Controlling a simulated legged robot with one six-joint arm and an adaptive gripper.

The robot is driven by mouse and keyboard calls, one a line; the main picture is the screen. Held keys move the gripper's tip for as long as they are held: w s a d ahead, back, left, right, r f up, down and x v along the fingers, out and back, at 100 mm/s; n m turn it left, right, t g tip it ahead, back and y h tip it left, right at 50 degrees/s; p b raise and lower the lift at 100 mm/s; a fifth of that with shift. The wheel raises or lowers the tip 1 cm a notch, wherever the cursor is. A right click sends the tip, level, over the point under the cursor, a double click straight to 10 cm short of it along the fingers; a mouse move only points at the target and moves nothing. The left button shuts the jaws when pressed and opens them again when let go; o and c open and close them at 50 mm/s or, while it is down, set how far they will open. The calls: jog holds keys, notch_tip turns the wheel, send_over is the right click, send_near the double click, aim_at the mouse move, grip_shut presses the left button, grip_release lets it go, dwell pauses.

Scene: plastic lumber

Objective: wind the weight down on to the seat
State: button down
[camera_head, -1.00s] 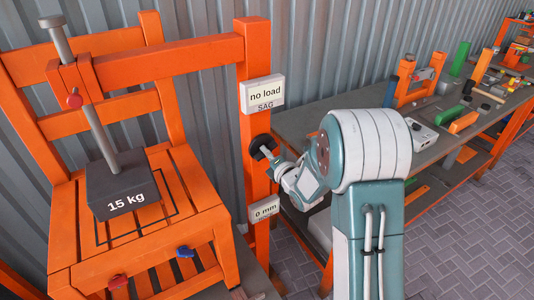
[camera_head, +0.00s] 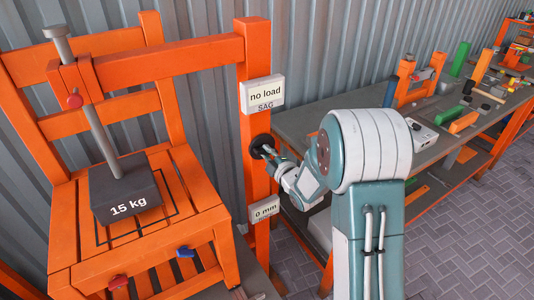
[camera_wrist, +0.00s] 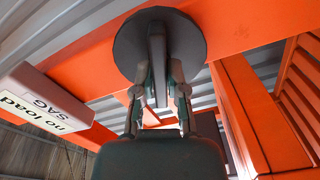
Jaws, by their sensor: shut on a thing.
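The dark grey weight (camera_head: 125,188), marked "15 kg", is at the lower end of a grey rod (camera_head: 95,115) that runs through an orange clamp block. It is over the outlined square on the orange slatted seat (camera_head: 185,205); I cannot tell whether a gap remains under it. A dark round wheel (camera_head: 256,143) is on the orange post; it also shows in the wrist view (camera_wrist: 190,38). My gripper (camera_head: 267,151) is shut on the wheel's flat grip bar (camera_wrist: 157,45), with a finger on each side.
A sign on the post (camera_head: 262,94) reads "no load" and "SAG"; a lower sign (camera_head: 264,209) reads "0 mm". A long bench (camera_head: 420,150) with tools and parts runs to the right. Paved floor is clear.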

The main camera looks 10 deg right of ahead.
jog(key=m, duration=0.4)
jog(key=shift+w+m, duration=0.1)
jog(key=shift+m, duration=0.2)
jog(key=m, duration=0.5)
jog(key=shift+m, duration=0.3)
jog(key=m, duration=0.4)
jog(key=shift+d, duration=0.1)
jog(key=m, duration=0.4)
jog(key=shift+f+m, duration=0.1)
jog(key=shift+m, duration=0.2)
jog(key=c, duration=0.7)
grip_release()
jog(key=shift+f, duration=0.1)
jog(key=shift+w, duration=0.15)
